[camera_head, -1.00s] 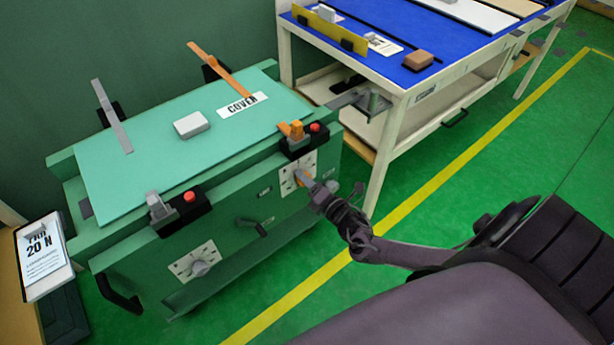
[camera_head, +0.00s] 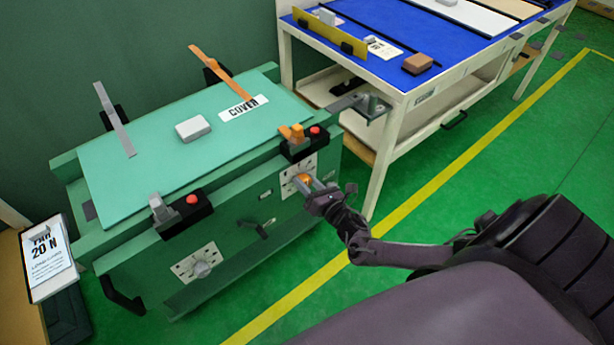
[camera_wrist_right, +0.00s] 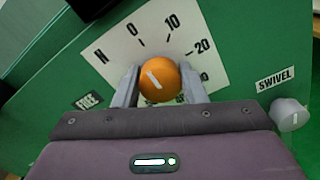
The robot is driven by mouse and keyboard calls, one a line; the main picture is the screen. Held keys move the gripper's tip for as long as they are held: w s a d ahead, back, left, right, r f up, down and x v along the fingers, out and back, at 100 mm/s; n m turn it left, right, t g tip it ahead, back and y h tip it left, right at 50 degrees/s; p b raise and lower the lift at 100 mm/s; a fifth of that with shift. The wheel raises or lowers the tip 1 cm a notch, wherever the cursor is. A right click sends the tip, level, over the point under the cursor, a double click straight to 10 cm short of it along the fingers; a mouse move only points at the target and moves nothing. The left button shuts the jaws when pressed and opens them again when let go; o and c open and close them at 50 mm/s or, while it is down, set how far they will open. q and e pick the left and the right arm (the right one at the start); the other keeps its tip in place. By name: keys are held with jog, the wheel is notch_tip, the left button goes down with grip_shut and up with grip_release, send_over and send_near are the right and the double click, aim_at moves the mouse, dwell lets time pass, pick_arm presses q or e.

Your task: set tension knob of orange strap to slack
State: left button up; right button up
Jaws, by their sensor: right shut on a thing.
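The orange tension knob (camera_head: 304,180) sits on a white dial plate (camera_head: 311,163) on the green box's front, below the orange strap's buckle (camera_head: 293,133). The orange strap (camera_head: 222,73) lies loose-ended at the cover's back edge. My right gripper (camera_head: 312,186) is at the knob, shut on it. In the right wrist view the knob (camera_wrist_right: 158,78) is between the two fingers, and its white mark lines up roughly with the 0. The dial (camera_wrist_right: 125,50) also reads N, 10 and 20; its lower part is hidden. My left gripper is not in view.
A grey knob (camera_head: 201,268) and grey strap (camera_head: 115,118) are on the box's left part. A grey swivel knob (camera_wrist_right: 288,114) is beside my gripper. A blue-topped bench (camera_head: 390,75) stands at the right.

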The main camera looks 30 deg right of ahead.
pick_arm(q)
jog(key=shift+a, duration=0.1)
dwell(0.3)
pick_arm(e)
jog(key=o, duration=1)
jog(key=shift+s, duration=0.1)
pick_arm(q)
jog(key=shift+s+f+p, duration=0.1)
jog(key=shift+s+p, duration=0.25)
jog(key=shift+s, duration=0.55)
pick_arm(e)
jog(key=s, duration=0.7)
jog(key=shift+s+d, duration=0.3)
jog(key=shift+s, duration=0.05)
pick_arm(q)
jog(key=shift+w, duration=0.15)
